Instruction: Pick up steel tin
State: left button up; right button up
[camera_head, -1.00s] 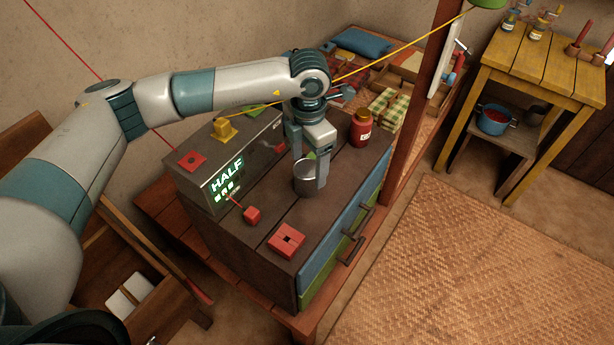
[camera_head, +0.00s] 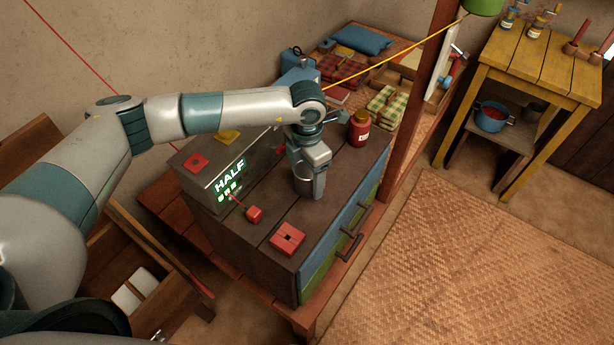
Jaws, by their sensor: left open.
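The steel tin (camera_head: 303,183) is a small grey metal cup on the dark wooden chest top (camera_head: 275,215). My left gripper (camera_head: 309,186) points down right at it from above, its jaws open. One finger shows in front of the tin's right side. The gripper body hides the tin's rim and much of its far side, so I cannot tell whether the fingers touch it. My right gripper is not in view.
A red jar (camera_head: 359,128) stands behind and right of the tin. A box with a lit HALF display (camera_head: 229,178) stands to the left. A wooden post (camera_head: 410,125) rises at right.

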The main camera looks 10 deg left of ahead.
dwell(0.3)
pick_arm(q)
jog(key=c, duration=1.2)
jog(key=shift+o, duration=0.2)
jog(key=shift+r+b, duration=0.45)
jog(key=r, duration=0.1)
jog(key=r+b, duration=0.2)
jog(key=shift+s+d, duration=0.1)
jog(key=shift+d, duration=0.15)
jog(key=s+d+r+b, duration=0.4)
jog(key=s+d+r, duration=0.2)
jog(key=d, duration=0.3)
jog(key=shift+s+r+b, duration=0.25)
jog(key=shift+r+b, duration=0.15)
jog(key=shift+r, duration=0.2)
